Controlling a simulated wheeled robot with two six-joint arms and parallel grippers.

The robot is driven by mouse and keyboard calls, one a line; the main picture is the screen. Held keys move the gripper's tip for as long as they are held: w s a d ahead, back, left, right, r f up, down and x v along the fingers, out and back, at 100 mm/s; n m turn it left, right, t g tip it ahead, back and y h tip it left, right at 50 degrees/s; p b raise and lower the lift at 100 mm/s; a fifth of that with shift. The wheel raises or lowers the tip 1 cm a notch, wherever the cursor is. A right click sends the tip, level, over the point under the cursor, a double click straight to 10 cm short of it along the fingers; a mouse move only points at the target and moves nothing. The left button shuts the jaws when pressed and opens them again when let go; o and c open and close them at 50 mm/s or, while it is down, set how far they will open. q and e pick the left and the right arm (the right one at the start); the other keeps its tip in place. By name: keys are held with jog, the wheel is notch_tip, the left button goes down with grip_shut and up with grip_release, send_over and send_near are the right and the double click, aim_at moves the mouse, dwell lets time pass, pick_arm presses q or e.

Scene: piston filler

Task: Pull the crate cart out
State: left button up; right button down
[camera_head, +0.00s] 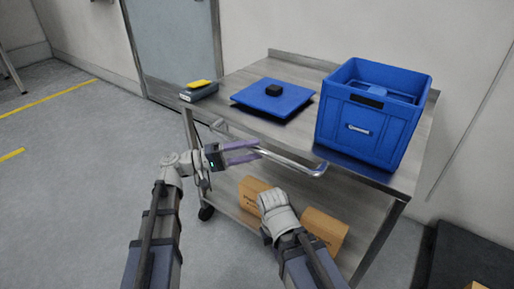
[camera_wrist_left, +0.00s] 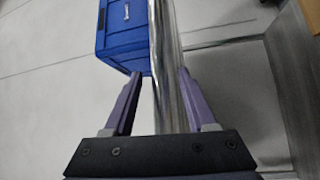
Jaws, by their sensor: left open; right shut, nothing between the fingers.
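The crate cart (camera_head: 222,108) is a metal table cart with a lower shelf and a castor at its left corner. Its push handle (camera_head: 300,167) is a bare metal bar along the near side. My left gripper (camera_head: 257,150) is open at the handle, its purple fingers on either side of the bar. In the left wrist view the bar (camera_wrist_left: 166,70) runs between the fingers (camera_wrist_left: 158,75), with a gap visible at the right finger. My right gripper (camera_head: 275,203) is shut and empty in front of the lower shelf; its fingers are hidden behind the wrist.
On the cart top are a blue crate (camera_head: 350,137), a blue lid (camera_head: 292,101) with a black item, and a grey-yellow device (camera_head: 198,91). Cardboard boxes (camera_head: 325,229) are on the lower shelf. The wall is behind; open floor (camera_head: 70,160) lies left.

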pick_arm(q)
jog(key=shift+w+d+r, duration=0.1)
jog(key=shift+w+d, duration=0.05)
jog(key=shift+d, duration=0.8)
grip_shut()
dwell(0.8)
